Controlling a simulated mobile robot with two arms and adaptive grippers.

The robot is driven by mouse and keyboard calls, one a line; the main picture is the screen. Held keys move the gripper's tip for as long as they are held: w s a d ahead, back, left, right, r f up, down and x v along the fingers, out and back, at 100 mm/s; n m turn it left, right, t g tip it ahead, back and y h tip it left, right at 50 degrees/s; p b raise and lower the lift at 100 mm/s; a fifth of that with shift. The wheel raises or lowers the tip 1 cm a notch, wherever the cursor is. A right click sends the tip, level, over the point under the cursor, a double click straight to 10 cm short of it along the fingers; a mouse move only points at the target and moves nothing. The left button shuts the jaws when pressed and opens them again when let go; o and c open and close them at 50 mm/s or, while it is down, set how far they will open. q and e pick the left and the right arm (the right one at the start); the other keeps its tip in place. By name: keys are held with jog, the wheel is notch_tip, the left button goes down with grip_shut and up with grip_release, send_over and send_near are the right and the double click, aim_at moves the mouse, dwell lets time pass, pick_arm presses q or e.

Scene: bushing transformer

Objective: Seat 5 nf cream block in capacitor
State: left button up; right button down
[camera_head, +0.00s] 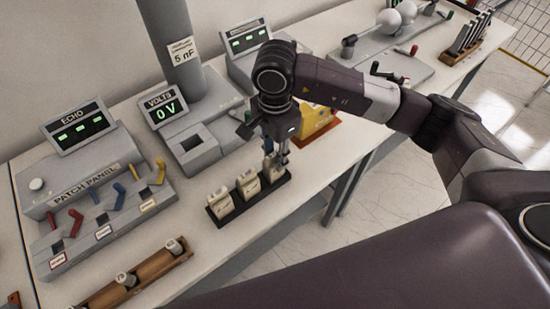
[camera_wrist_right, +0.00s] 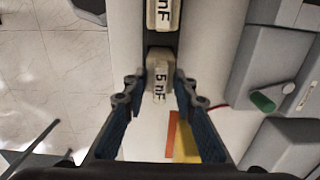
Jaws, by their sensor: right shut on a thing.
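In the head view my right gripper (camera_head: 276,148) points down and is shut on this block (camera_head: 271,169), at the right end of the dark rack (camera_head: 233,217). I cannot tell whether the block still touches the rack. The capacitor (camera_head: 190,130) is a grey unit with a tall column, a "5 nF" sign, a "0 V" display and an empty square socket (camera_head: 191,143). My left gripper is not in view.
Two other cream blocks (camera_head: 220,200) (camera_head: 248,185) stand in the rack. A patch panel (camera_head: 95,200) with coloured levers is at the left. A wooden tray (camera_head: 140,277) lies at the front. A yellow box (camera_head: 315,120) stands close behind my gripper.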

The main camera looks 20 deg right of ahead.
notch_tip(320, 180, up, 7)
jog(key=shift+w+f+b, duration=0.1)
jog(key=shift+b, duration=1.15)
notch_tip(320, 180, up, 12)
jog(key=r+b, duration=0.1)
pick_arm(q)
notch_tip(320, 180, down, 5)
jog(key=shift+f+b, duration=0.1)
jog(key=shift+b, duration=0.65)
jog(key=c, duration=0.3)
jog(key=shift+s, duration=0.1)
pick_arm(e)
jog(key=s+d+f+n, duration=0.2)
jog(key=f+n, duration=0.3)
jog(key=n, duration=0.2)
jog(key=s+d+f+n, duration=0.2)
jog(key=d+f+n, duration=0.1)
jog(key=f+n, duration=0.3)
jog(key=shift+s+d+n, duration=0.2)
jog(key=shift+s+n, duration=0.2)
jog(key=shift+n, duration=0.1)
